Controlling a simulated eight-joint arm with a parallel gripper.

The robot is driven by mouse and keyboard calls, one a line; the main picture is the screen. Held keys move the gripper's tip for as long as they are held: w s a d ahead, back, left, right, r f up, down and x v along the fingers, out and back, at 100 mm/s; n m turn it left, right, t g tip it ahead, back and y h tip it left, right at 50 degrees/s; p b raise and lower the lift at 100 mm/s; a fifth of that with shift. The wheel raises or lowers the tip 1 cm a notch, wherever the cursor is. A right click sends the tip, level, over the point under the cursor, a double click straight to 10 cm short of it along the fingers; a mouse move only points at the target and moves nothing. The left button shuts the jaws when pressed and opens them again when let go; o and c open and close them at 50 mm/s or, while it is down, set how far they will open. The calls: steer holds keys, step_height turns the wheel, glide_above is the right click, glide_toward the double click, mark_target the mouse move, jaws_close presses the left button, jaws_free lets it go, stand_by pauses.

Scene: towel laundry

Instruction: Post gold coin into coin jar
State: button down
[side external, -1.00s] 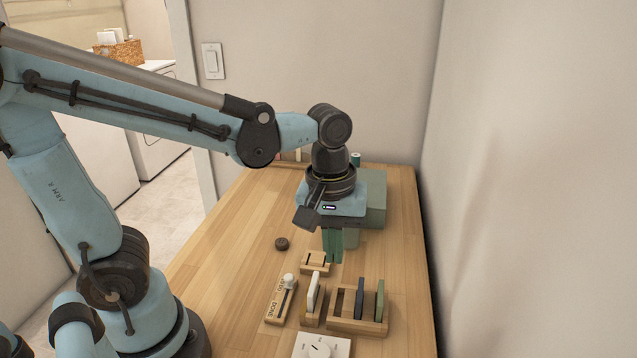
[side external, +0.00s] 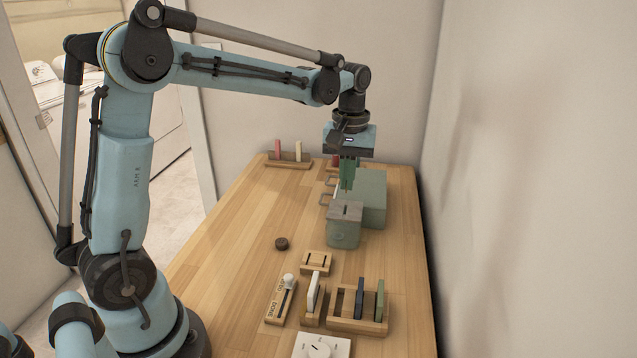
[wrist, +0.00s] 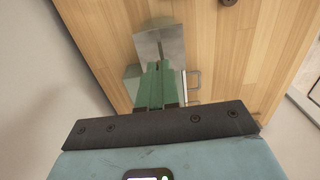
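A grey box with a dark slot in its top, which looks like the coin jar (side external: 344,236), stands in front of a larger green box. Its slotted top also shows in the wrist view (wrist: 148,46), just beyond my fingertips. My gripper (side external: 347,184) points down with its green fingers behind and above the slot in the side view. The fingers also show in the wrist view (wrist: 159,68), close together with little gap between the tips. I cannot make out a gold coin; whether one is between the fingers is hidden.
The green box (side external: 374,200) stands close behind the jar, with metal handles (side external: 325,198) on its left. Wooden racks stand at the back left (side external: 288,164) and front right (side external: 345,323). A small slotted wooden block (side external: 316,262) and dark round knob (side external: 281,243) sit nearer. The left tabletop is clear.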

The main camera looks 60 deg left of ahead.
steer(key=shift+a+f, duration=0.2)
steer(key=shift+f, duration=1.7)
steer(key=shift+w+f, duration=0.1)
steer(key=shift+f, duration=0.85)
stand_by(1.1)
steer(key=c, duration=1.3)
jaws_free()
steer(key=shift+o, duration=0.3)
steer(key=o, duration=0.4)
steer(key=shift+o, duration=0.2)
steer(key=shift+r, duration=0.1)
step_height(320, 180, up, 7)
